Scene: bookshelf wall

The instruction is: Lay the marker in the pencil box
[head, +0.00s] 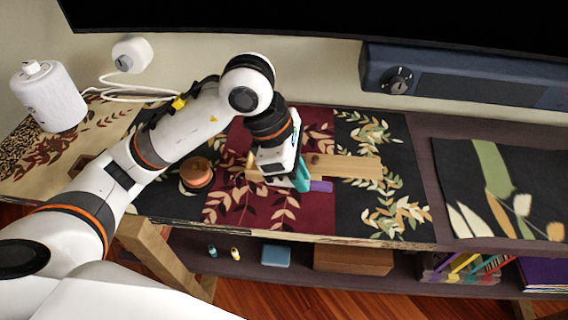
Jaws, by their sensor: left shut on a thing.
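My left gripper (301,180) reaches down over the middle of the runner and is shut on the purple marker (322,186). Only one end of the marker shows, sticking out to the right of a teal finger; the rest is hidden by the gripper. A long, light wooden piece (358,167), which looks like the pencil box, lies just behind the gripper. The gripper hides part of it, and I cannot tell whether the marker touches it. My right gripper is not in view.
A round brown-orange pot (197,173) stands left of the gripper. A blue speaker (455,78) is at the back right, and a white cylinder (50,97) at the far left. The lower shelf holds a brown box (353,260) and books. The right runner (470,215) is clear.

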